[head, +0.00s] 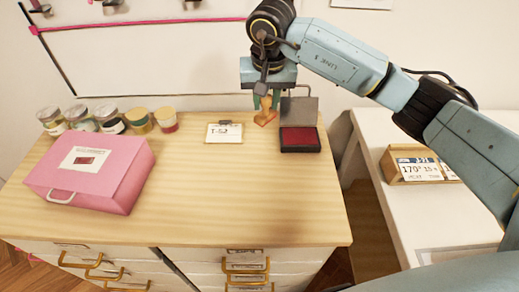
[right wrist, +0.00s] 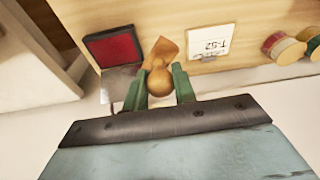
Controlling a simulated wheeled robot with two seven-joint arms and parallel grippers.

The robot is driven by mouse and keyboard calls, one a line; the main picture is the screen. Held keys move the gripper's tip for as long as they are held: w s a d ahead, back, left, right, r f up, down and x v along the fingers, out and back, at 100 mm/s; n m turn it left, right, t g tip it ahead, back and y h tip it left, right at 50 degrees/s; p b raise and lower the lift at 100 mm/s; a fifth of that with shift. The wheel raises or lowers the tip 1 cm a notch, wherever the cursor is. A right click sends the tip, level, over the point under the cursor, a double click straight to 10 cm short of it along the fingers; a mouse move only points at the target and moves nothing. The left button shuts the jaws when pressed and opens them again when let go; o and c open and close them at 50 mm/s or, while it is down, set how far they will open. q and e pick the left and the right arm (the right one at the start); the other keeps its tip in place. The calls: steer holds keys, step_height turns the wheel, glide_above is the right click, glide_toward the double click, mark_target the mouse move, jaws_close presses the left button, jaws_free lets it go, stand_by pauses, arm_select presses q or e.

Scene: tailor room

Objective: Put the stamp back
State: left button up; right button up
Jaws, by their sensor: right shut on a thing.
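The stamp (head: 265,115) is a small wooden piece with a rounded handle, near the back edge of the dresser top. My right gripper (head: 265,101) comes down from above and is shut on its handle. In the right wrist view the stamp (right wrist: 162,67) sits between the green fingers of my right gripper (right wrist: 160,88). The open ink pad (head: 299,139) with a dark red surface lies just right of the stamp; it also shows in the right wrist view (right wrist: 113,47). I cannot tell whether the stamp touches the wood. My left gripper is not in view.
A card marked T-52 (head: 224,132) lies left of the stamp. A pink box (head: 92,170) and several jars (head: 110,118) stand at the left. The dresser top (head: 230,200) is clear in front. A white table (head: 400,200) holds a calendar block (head: 421,167).

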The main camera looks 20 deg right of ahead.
mark_target(260, 112)
steer(key=shift+w+a+f, duration=0.3)
steer(key=shift+w+a, duration=0.05)
steer(key=shift+w, duration=0.15)
steer(key=shift+w+a+f, duration=0.1)
steer(key=shift+w+f, duration=0.1)
steer(key=shift+f, duration=0.1)
step_height(260, 112, down, 5)
steer(key=shift+f, duration=0.15)
step_height(260, 112, down, 4)
steer(key=shift+r+b, duration=0.2)
steer(key=shift+b, duration=0.1)
steer(key=shift+f, duration=0.25)
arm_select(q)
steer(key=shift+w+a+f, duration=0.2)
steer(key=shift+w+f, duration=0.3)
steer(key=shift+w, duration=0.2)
